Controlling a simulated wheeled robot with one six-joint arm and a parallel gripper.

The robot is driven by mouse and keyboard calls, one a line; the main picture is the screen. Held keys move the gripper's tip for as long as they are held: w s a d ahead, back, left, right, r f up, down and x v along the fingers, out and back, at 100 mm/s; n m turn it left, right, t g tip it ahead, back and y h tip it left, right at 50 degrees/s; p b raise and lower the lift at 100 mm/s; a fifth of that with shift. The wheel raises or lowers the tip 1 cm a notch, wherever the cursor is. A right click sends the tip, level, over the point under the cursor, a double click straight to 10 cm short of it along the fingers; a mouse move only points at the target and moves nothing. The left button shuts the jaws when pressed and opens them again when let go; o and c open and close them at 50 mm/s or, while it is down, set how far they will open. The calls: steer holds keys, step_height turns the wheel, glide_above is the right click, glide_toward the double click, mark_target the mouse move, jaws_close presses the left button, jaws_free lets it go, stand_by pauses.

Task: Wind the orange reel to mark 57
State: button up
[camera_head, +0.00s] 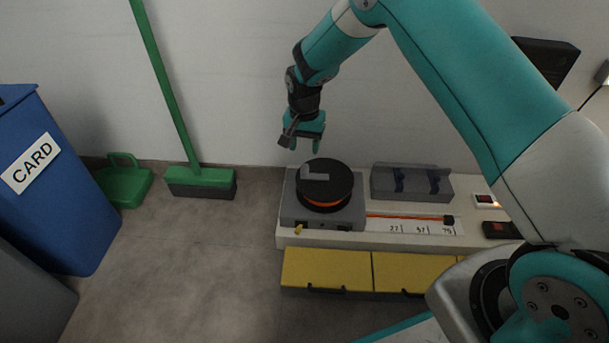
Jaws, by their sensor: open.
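The orange reel (323,204) shows as an orange band under a round black top with a grey L-shaped handle (315,174). It sits on a grey base on a white bench. An orange strip (400,216) runs right from the reel to a dark end piece (448,220) near the right end of a white scale (415,228). The scale's numbers are small; the rightmost looks like 75. My gripper (304,146) is open and empty, pointing down above the back left of the reel, apart from it.
A grey holder (411,183) with blue parts stands behind the scale. Yellow-topped boxes (326,269) lie in front of the bench. A blue bin (50,190) marked CARD, a green broom (200,177) and a green dustpan (124,185) stand left. The floor between is clear.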

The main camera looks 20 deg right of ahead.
mark_target(305, 165)
step_height(305, 165, down, 9)
steer(key=b, duration=0.4)
jaws_close()
